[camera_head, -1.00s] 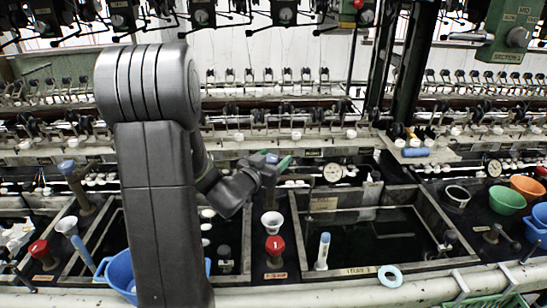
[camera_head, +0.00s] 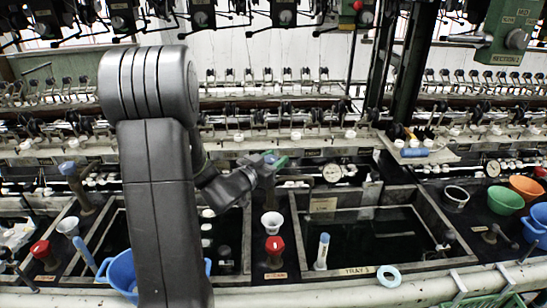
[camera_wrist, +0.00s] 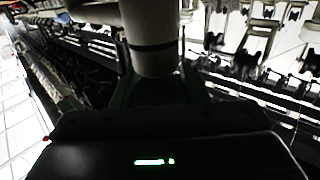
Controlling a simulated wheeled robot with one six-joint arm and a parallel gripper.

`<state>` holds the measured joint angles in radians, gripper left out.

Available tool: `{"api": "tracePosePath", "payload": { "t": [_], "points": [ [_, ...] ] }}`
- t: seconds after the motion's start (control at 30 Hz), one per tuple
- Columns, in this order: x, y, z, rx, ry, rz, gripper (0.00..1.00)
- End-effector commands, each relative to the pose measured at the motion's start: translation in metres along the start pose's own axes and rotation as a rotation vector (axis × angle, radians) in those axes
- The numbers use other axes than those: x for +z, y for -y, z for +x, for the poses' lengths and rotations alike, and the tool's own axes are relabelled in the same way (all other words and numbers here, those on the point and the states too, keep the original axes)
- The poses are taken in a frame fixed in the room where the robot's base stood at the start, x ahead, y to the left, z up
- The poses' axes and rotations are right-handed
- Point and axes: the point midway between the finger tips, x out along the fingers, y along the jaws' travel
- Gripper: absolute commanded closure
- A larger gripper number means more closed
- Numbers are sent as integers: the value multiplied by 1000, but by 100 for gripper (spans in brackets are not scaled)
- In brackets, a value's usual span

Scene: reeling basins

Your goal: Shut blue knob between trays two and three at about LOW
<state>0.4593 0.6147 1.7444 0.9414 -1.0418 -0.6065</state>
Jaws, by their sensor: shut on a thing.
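The blue knob (camera_head: 269,158) tops an upright post at the back, between the dark tray behind my arm and the labelled tray (camera_head: 345,271) on the right. My gripper (camera_head: 274,163) is at this knob, its green-tipped fingers shut around it. In the wrist view, a thick grey cylinder (camera_wrist: 152,40) stands between the fingers of my gripper (camera_wrist: 158,85). The knob's setting and any LOW mark are too small or hidden to read.
A red knob (camera_head: 275,245) and a white cup (camera_head: 271,223) stand in front of the blue knob's post. Another blue knob (camera_head: 67,168) stands at left. A blue basin (camera_head: 121,271) is partly behind my arm. Green (camera_head: 505,200) and orange bowls (camera_head: 526,187) sit at right.

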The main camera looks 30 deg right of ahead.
Motion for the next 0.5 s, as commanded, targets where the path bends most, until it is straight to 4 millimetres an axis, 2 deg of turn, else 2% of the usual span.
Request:
{"api": "tracePosePath", "payload": {
  "t": [0.5],
  "points": [
    [-1, -6, -1, 400, 2, -1, 82]
  ]
}}
